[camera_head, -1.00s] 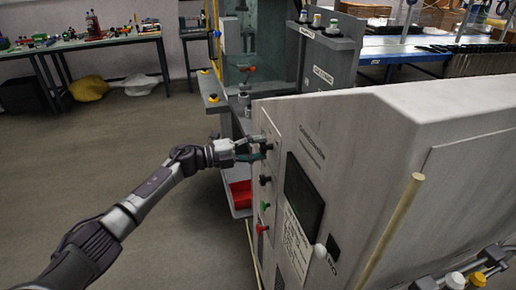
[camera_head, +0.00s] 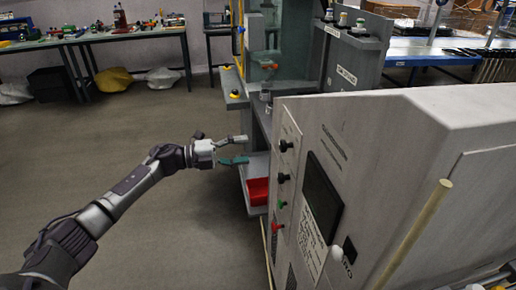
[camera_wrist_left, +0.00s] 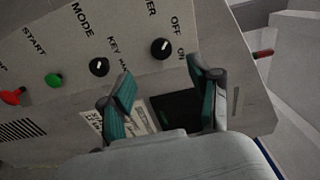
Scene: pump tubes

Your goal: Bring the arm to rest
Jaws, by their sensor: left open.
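My left gripper (camera_head: 240,150) is open and empty in the head view, in the air to the left of the grey machine's control panel (camera_head: 287,170). Its two teal-padded fingers are spread apart and touch nothing that I can see. In the left wrist view the open fingers (camera_wrist_left: 168,100) show in front of the panel, below the black power knob (camera_wrist_left: 159,48) and the black mode knob (camera_wrist_left: 99,67). My right gripper is in neither view.
The large grey machine (camera_head: 400,140) fills the right side. A red bin (camera_head: 258,191) sits low just beyond the gripper. Green (camera_wrist_left: 53,80) and red (camera_wrist_left: 14,96) buttons stick out of the panel. The floor (camera_head: 90,150) around the arm is clear.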

